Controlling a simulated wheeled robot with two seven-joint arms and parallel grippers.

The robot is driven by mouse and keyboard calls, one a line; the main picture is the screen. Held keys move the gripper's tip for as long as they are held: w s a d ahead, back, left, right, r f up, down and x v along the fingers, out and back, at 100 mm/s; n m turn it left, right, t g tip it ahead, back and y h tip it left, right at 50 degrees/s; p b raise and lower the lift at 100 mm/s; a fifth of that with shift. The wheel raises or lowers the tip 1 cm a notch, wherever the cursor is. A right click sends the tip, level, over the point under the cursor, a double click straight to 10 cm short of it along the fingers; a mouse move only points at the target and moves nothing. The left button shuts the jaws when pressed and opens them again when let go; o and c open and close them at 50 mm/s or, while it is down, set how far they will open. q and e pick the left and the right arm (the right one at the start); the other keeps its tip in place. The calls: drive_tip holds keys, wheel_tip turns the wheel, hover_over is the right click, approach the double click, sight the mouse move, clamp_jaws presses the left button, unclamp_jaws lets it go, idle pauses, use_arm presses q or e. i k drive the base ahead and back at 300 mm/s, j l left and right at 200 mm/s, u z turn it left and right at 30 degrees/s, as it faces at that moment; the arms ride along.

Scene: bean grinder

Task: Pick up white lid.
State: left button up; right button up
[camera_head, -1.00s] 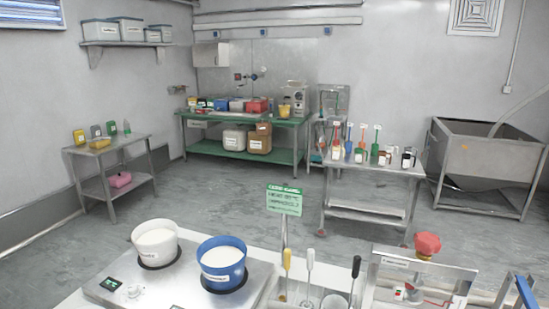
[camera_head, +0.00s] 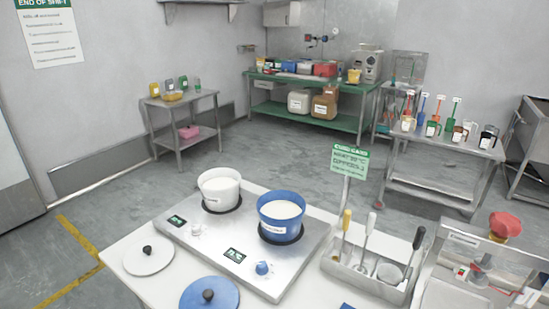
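The white lid (camera_head: 149,257) is a flat round disc with a small black knob. It lies on the white table (camera_head: 118,284) at the lower left, left of the metal double hot plate. A white pot (camera_head: 220,190) with white contents stands uncovered on the left burner. A blue pot (camera_head: 281,216), also filled with white, stands on the right burner. A blue lid (camera_head: 210,296) with a black knob lies near the front edge of the picture, partly cut off. Neither of my grippers shows in the head view.
The hot plate (camera_head: 185,238) has knobs and small displays. A metal holder (camera_head: 362,276) with upright utensils and a green card sign (camera_head: 349,160) stand to its right. A machine with a red top (camera_head: 504,226) is at far right. Open floor lies left of the table.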

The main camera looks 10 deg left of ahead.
sight(149, 256)
drive_tip(key=u, duration=1.4)
drive_tip(key=z, duration=0.75)
drive_tip(key=i+j+z, duration=0.1)
drive_tip(key=j+z, duration=0.3)
drive_tip(key=i+j+z, duration=0.1)
drive_tip(key=j+z, duration=1.1)
drive_tip(key=k+l, duration=0.05)
